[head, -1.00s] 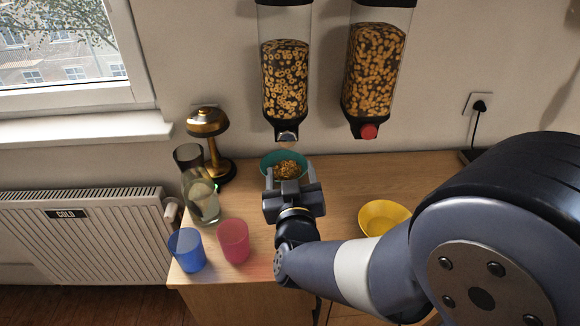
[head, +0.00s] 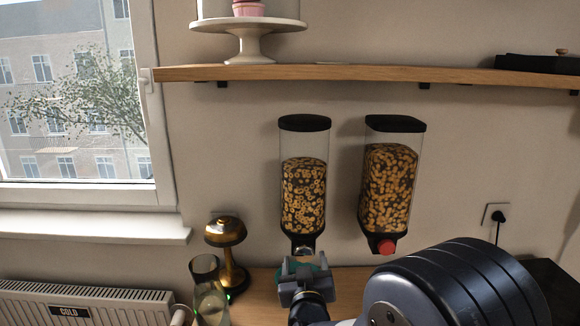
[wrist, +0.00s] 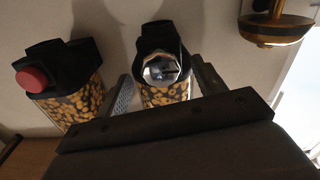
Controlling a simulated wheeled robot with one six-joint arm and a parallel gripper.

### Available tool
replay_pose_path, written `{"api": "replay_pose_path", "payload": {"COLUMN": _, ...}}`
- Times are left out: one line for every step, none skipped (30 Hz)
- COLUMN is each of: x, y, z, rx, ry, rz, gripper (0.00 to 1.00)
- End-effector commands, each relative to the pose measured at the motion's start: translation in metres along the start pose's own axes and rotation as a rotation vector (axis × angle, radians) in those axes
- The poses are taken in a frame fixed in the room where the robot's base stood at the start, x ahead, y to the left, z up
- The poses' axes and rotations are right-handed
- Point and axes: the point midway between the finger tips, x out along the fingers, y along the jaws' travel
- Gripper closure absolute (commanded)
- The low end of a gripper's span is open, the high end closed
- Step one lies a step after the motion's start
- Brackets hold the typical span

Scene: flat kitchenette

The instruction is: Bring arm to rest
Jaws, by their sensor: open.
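My gripper (head: 305,267) is in the lower middle of the head view, above the counter and just below the left cereal dispenser (head: 303,190). In the wrist view its two fingers (wrist: 163,85) stand apart with nothing held between them. The left dispenser's spout shows beyond the gap between the fingers. A teal bowl (head: 283,273) is mostly hidden behind my gripper; its contents cannot be made out now.
A right dispenser (head: 389,185) with a red knob (head: 386,247) hangs on the wall. A brass lamp (head: 227,240) and a glass vessel (head: 209,295) stand left of my gripper. A wooden shelf (head: 360,74) with a cake stand (head: 248,38) runs above.

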Motion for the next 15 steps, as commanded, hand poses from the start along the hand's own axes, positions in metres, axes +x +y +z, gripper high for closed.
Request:
{"api": "replay_pose_path", "payload": {"x": 0.0094, "y": 0.0009, "z": -0.0007, "rx": 0.0, "ry": -0.001, "rz": 0.002, "gripper": 0.35}}
{"api": "replay_pose_path", "payload": {"x": 0.0139, "y": 0.0011, "z": -0.0005, "rx": 0.0, "ry": -0.001, "rz": 0.002, "gripper": 0.35}}
{"api": "replay_pose_path", "payload": {"x": 0.016, "y": 0.0007, "z": -0.001, "rx": 0.011, "ry": -0.001, "rz": 0.0, "gripper": 0.35}}
{"api": "replay_pose_path", "payload": {"x": 0.0147, "y": 0.0004, "z": -0.0015, "rx": 0.028, "ry": -0.001, "rz": 0.0, "gripper": 0.35}}
{"api": "replay_pose_path", "payload": {"x": 0.0143, "y": 0.0003, "z": -0.0014, "rx": 0.044, "ry": -0.001, "rz": 0.0, "gripper": 0.35}}
{"api": "replay_pose_path", "payload": {"x": 0.0141, "y": 0.0002, "z": -0.0012, "rx": 0.061, "ry": -0.001, "rz": -0.001, "gripper": 0.35}}
{"api": "replay_pose_path", "payload": {"x": 0.014, "y": 0.0002, "z": -0.0011, "rx": 0.072, "ry": -0.001, "rz": -0.001, "gripper": 0.35}}
{"api": "replay_pose_path", "payload": {"x": 0.0139, "y": 0.0001, "z": -0.001, "rx": 0.082, "ry": -0.001, "rz": -0.001, "gripper": 0.35}}
{"api": "replay_pose_path", "payload": {"x": 0.0139, "y": 0.0001, "z": -0.0008, "rx": 0.094, "ry": -0.001, "rz": 0.0, "gripper": 0.35}}
{"api": "replay_pose_path", "payload": {"x": 0.0138, "y": 0.0, "z": -0.0006, "rx": 0.1, "ry": -0.001, "rz": 0.0, "gripper": 0.35}}
{"api": "replay_pose_path", "payload": {"x": 0.0138, "y": 0.0, "z": -0.0005, "rx": 0.106, "ry": -0.001, "rz": 0.0, "gripper": 0.35}}
{"api": "replay_pose_path", "payload": {"x": 0.0137, "y": -0.0001, "z": -0.0002, "rx": 0.112, "ry": -0.001, "rz": 0.0, "gripper": 0.35}}
{"api": "replay_pose_path", "payload": {"x": 0.0137, "y": -0.0001, "z": -0.0001, "rx": 0.116, "ry": -0.001, "rz": 0.0, "gripper": 0.35}}
{"api": "replay_pose_path", "payload": {"x": 0.0137, "y": -0.0001, "z": 0.0, "rx": 0.118, "ry": -0.001, "rz": 0.0, "gripper": 0.35}}
{"api": "replay_pose_path", "payload": {"x": 0.0136, "y": -0.0002, "z": 0.0001, "rx": 0.119, "ry": 0.0, "rz": 0.0, "gripper": 0.35}}
